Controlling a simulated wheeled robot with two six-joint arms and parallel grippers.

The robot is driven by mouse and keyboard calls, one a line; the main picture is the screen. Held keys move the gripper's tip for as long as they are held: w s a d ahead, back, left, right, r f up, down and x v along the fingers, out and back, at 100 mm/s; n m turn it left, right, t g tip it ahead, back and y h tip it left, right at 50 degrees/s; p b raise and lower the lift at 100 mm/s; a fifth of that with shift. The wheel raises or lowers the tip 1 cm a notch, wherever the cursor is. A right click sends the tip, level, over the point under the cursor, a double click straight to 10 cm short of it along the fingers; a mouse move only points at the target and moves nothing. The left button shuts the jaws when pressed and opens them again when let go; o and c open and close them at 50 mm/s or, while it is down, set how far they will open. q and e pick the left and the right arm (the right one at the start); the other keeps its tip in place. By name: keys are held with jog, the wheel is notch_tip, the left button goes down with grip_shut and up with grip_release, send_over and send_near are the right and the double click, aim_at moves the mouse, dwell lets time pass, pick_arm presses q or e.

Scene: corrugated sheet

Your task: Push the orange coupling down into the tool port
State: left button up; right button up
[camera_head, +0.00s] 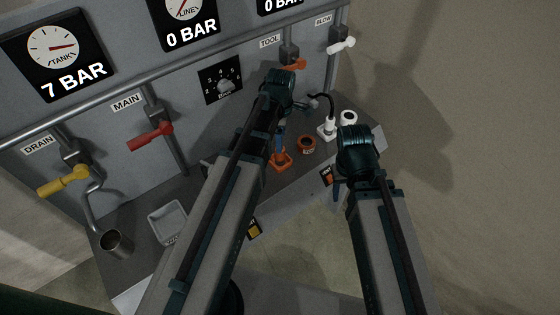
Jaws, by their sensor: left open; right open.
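An orange piece with a squarish base, apparently the coupling (281,161), is on the grey shelf below the panel. An orange ring with a dark opening, apparently the tool port (308,145), is just to its right. My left gripper (279,146) points down right at the orange piece, and a blue finger overlaps its top. It is open; whether it touches the piece I cannot tell, as my wrist hides much of it. My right gripper (337,190) is open, pointing down in front of the shelf's right end, apart from both orange things and mostly hidden by its wrist.
A white fitting (328,127) with a black hose and a white ring (348,118) stand at the shelf's right end. A grey tray (153,219) and metal cup (116,242) are at left. Yellow (62,181), red (150,137), orange (294,64) and white (341,46) valve handles stick out.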

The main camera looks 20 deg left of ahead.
aim_at(280, 156)
pick_arm(q)
jog(key=shift+f, duration=0.1)
jog(key=f+b, duration=0.5)
jog(key=shift+s+f, duration=0.15)
jog(key=shift+s, duration=0.1)
grip_shut()
dwell(0.3)
